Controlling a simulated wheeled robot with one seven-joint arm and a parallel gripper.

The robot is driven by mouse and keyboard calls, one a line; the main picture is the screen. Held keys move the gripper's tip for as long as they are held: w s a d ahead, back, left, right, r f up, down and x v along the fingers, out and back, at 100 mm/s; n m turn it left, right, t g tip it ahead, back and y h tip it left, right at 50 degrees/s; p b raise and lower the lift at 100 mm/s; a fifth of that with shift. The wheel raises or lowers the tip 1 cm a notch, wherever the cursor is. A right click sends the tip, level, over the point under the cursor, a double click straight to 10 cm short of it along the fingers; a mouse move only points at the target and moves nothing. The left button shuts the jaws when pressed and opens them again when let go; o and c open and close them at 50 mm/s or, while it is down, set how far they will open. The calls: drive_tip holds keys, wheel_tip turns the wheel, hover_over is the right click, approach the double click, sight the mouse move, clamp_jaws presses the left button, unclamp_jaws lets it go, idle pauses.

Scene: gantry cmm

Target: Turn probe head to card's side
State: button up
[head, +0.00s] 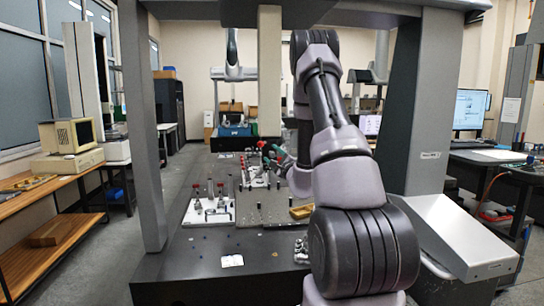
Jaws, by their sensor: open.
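The beige vertical ram (269,70) of the gantry measuring machine hangs over the middle of the dark table. A small probe head (264,146), with red and dark parts, shows just under its lower end. Its exact facing is too small to tell. My gripper (278,153) is open beside the probe head, on its right, reaching in from the right. I cannot tell whether its fingers touch or surround the head. A small white card (232,261) lies flat on the front of the table (185,266), left of my arm.
A white plate with red-topped pins (208,211) and a grey plate (262,206) stand mid-table. A yellowish block (301,211) is beside my arm. Gantry uprights stand left (140,120) and right (425,100). The front left table area is mostly clear.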

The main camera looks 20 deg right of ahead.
drive_tip(key=shift+w, duration=0.25)
clamp_jaws()
idle(1.4)
